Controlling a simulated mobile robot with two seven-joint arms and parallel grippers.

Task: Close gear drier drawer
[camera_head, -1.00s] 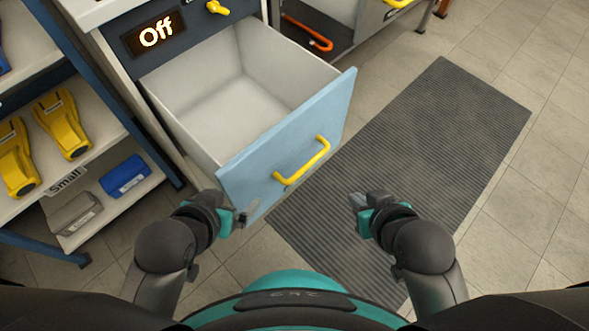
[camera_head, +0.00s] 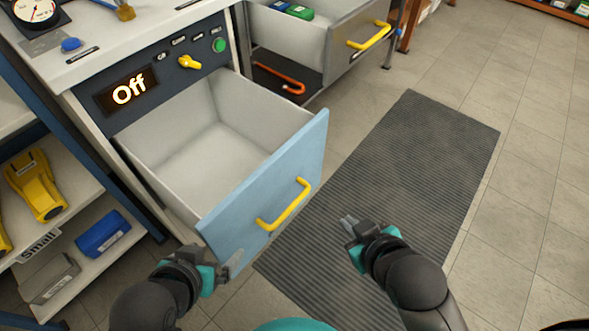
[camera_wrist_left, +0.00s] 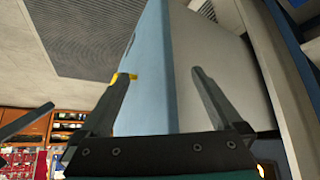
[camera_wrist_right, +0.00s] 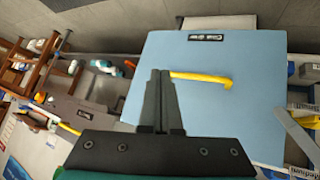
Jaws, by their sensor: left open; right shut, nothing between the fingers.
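The gear drier drawer is pulled out and empty, with a light blue front (camera_head: 240,205) and a yellow handle (camera_head: 286,207). Its inside (camera_head: 205,150) is pale grey. My left gripper (camera_head: 233,262) is open by the lower left part of the front. In the left wrist view its fingers (camera_wrist_left: 160,75) are apart, with the front's edge (camera_wrist_left: 158,60) between them in the picture; I cannot tell if they touch it. My right gripper (camera_head: 350,222) is shut and empty, right of the handle. In the right wrist view its fingertips (camera_wrist_right: 160,73) overlap the handle's end (camera_wrist_right: 195,77).
The drier's panel reads "Off" (camera_head: 129,90), with a yellow knob (camera_head: 189,63) and green button (camera_head: 219,45). Another open drawer (camera_head: 345,50) stands behind. A shelf with yellow and blue items (camera_head: 103,234) is at left. The ribbed mat (camera_head: 400,170) is clear.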

